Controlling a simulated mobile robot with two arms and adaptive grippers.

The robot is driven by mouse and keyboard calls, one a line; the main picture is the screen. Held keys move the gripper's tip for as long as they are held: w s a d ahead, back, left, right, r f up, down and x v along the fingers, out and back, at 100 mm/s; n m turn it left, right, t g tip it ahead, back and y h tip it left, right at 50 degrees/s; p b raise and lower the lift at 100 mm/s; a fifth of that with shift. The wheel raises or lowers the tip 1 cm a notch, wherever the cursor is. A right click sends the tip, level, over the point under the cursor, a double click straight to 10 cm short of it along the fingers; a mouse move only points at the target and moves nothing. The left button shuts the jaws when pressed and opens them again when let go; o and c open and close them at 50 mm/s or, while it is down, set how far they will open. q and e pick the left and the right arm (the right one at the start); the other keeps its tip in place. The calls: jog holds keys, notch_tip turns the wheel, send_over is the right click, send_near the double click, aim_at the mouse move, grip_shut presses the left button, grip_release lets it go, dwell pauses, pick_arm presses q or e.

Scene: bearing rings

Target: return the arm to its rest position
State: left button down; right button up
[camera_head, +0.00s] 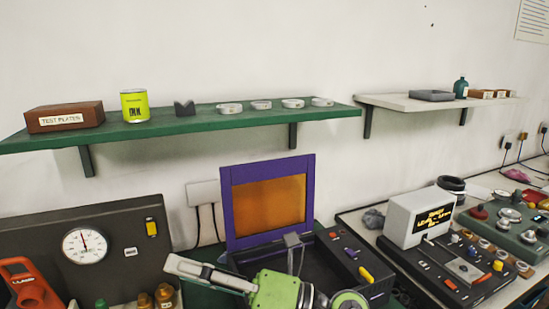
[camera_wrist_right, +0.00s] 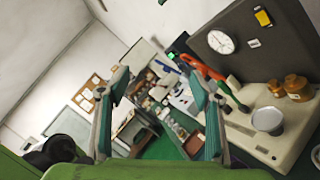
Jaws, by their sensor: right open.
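My right gripper (camera_head: 212,272) is low in the middle of the head view, with my green wrist to its right. It is in front of the bench equipment and well below the green shelf (camera_head: 170,127). In the right wrist view its two fingers (camera_wrist_right: 160,90) stand wide apart with nothing between them. Several metal bearing rings (camera_head: 261,105) lie in a row on the right part of the shelf, away from the gripper. My left gripper does not show.
A purple-framed box with an orange panel (camera_head: 268,205) stands behind the gripper. A dark dial-gauge panel (camera_head: 125,240) and an orange tool (camera_head: 28,288) are at left. A grey-white display unit (camera_head: 418,217) stands at right.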

jog(key=w+d+r+m+t+h, duration=0.1)
jog(key=w+d+m+t+h, duration=0.35)
jog(key=d+m+t, duration=0.6)
jog(key=w+d+r+m+t+h, duration=0.1)
jog(key=w+d+m+t+h, duration=0.5)
jog(key=m, duration=0.7)
jog(key=s+d+f+m+g+h, duration=0.2)
jog(key=d+f+m+h, duration=0.35)
jog(key=d+f, duration=0.35)
jog(key=s+d+f+m+g+h, duration=0.1)
jog(key=s+d+f+m+h, duration=0.1)
jog(key=d+f+m+h, duration=0.65)
jog(key=s+d+f+m+g+y, duration=0.1)
jog(key=s+f+m+g+y, duration=0.15)
jog(key=s+f+g, duration=0.8)
jog(key=s+a+f+g+y, duration=0.1)
jog(key=s+f+g+y, duration=0.1)
jog(key=s+f, duration=1.25)
notch_tip(320, 180, down, 23)
jog(key=s+g, duration=0.2)
jog(key=s+d+f, duration=0.3)
jog(key=s+f, duration=1.4)
jog(key=shift+s+g, duration=0.4)
